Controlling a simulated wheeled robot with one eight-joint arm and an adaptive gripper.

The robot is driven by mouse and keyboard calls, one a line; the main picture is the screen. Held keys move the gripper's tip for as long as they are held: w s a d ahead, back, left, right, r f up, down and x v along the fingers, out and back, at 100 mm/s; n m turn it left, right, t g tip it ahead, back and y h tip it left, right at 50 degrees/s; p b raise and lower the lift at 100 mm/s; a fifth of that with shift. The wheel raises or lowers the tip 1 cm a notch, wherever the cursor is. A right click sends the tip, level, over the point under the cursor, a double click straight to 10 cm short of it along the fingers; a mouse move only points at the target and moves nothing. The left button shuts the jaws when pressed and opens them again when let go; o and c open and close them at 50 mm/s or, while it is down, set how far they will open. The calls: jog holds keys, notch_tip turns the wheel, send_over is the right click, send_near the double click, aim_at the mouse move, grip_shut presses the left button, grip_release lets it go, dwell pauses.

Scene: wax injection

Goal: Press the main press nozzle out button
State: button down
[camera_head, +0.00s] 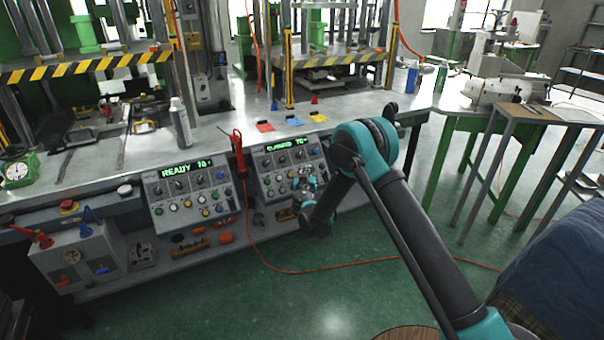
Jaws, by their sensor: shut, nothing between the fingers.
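Two grey control panels are set in the front of the workbench. The left panel (190,192) has a green display reading "READY" and rows of knobs and coloured buttons. The right panel (280,160) has a similar green display, hard to read, with knobs and buttons below. Button labels are too small to read, so I cannot tell which is the nozzle out button. My gripper (306,184) is shut and empty at the lower right part of the right panel, covering some of its buttons. I cannot tell whether its tips touch the panel.
A red cable-hung tool (238,150) hangs between the panels. A spray bottle (181,122) and coloured tags (265,126) are on the bench. A small table (545,113) stands right. Green floor (330,290) is open in front.

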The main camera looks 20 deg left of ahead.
jog(key=shift+w+a+f, duration=0.55)
jog(key=shift+a+f, duration=0.1)
jog(key=shift+f, duration=0.1)
jog(key=shift+w+a+f, duration=0.55)
jog(key=shift+a+f, duration=0.1)
jog(key=shift+f, duration=0.05)
jog(key=shift+w+f, duration=0.1)
dwell(0.4)
jog(key=shift+w+a+f, duration=0.15)
jog(key=shift+a+f, duration=0.05)
jog(key=shift+a, duration=0.05)
jog(key=shift+w+a+f, duration=0.2)
jog(key=shift+a+f, duration=0.05)
dwell(1.0)
jog(key=shift+d+r, duration=0.1)
jog(key=shift+s+d+r, duration=0.4)
jog(key=shift+s+r, duration=0.05)
dwell(0.4)
jog(key=shift+s+d+r, duration=0.65)
jog(key=shift+d+r, duration=0.1)
jog(key=shift+r, duration=0.05)
jog(key=shift+s+d+r, duration=0.6)
jog(key=shift+d+r, duration=0.15)
jog(key=shift+r, duration=0.05)
